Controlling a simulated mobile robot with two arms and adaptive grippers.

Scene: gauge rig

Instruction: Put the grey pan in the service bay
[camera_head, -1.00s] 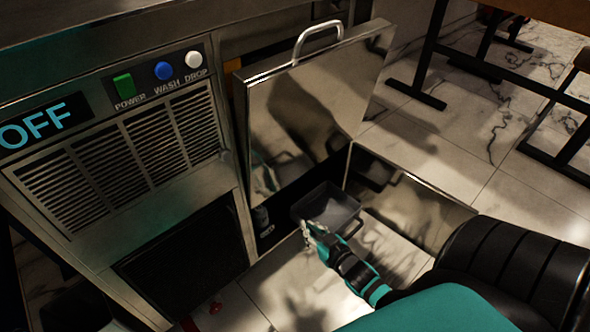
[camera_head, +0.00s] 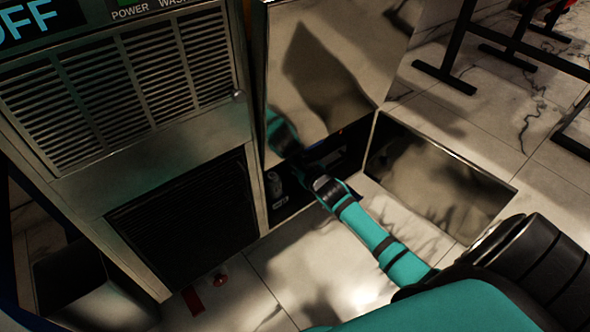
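The service bay (camera_head: 284,204) is the dark opening low in the steel cabinet, below a raised mirror-like door (camera_head: 325,75). My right arm comes in from the lower right, and my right gripper (camera_head: 301,171) reaches into the bay under the door's lower edge. Its fingertips are in shadow and mostly hidden, so I cannot tell whether they are shut. I cannot make out the grey pan in the present view; the door and the dark interior hide what is at the fingertips. My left gripper is not in view.
A second shiny panel (camera_head: 432,185) stands out at the right of the bay. A vented cabinet front (camera_head: 130,85) is on the left, above a dark grille (camera_head: 190,225). Black table legs (camera_head: 455,50) stand at upper right.

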